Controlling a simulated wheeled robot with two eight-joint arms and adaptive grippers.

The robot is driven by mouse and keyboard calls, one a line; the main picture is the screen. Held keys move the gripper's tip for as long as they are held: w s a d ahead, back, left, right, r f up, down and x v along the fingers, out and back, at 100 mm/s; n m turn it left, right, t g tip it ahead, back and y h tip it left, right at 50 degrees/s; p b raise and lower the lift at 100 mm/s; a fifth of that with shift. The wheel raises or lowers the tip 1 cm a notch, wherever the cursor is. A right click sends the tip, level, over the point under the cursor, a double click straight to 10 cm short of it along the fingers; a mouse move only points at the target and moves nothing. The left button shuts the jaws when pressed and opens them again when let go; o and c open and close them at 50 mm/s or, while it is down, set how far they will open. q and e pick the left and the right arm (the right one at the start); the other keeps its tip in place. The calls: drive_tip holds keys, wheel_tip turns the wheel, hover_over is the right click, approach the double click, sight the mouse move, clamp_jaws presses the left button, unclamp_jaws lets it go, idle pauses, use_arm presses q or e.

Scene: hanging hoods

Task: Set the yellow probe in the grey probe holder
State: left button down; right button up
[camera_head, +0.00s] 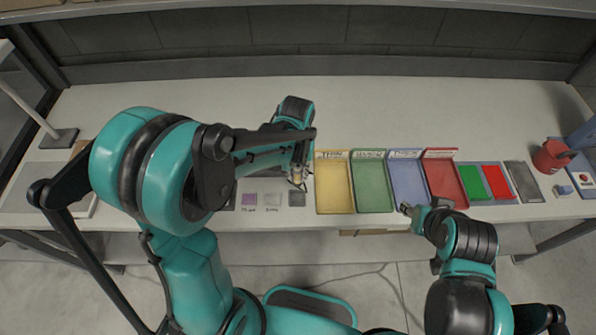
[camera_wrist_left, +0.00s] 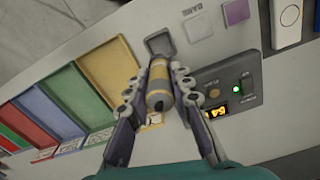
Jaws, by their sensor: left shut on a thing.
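The yellow probe (camera_wrist_left: 158,76) is a banded yellow cylinder with a dark end, held between the two fingers of my left gripper (camera_wrist_left: 160,95) in the left wrist view. In the head view my left gripper (camera_head: 298,178) is over the table, just left of the yellow tray. A small dark grey square piece (camera_wrist_left: 160,44), perhaps the grey probe holder, lies just beyond the probe; it also shows in the head view (camera_head: 297,199). I cannot tell whether the probe touches anything. My right gripper (camera_head: 405,208) is at the table's front edge; its jaw state is unclear.
Yellow (camera_head: 333,188), green (camera_head: 371,188), blue (camera_head: 407,186) and red (camera_head: 445,180) trays stand right of my left gripper. A dark panel (camera_wrist_left: 238,105) with an orange display and a green light is nearby. A red container (camera_head: 552,156) stands at far right. The back table is clear.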

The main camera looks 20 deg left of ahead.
use_arm(q)
wheel_tip(320, 180, down, 9)
drive_tip(key=b, duration=0.7)
drive_tip(key=shift+f, duration=0.2)
drive_tip(key=shift+f+b, duration=0.4)
drive_tip(key=shift+f+b, duration=0.55)
drive_tip(key=c, duration=1.8)
unclamp_jaws()
drive_tip(key=o, duration=0.5)
drive_tip(key=shift+o, duration=0.2)
wheel_tip(320, 180, up, 12)
drive_tip(key=shift+a+r, duration=0.1)
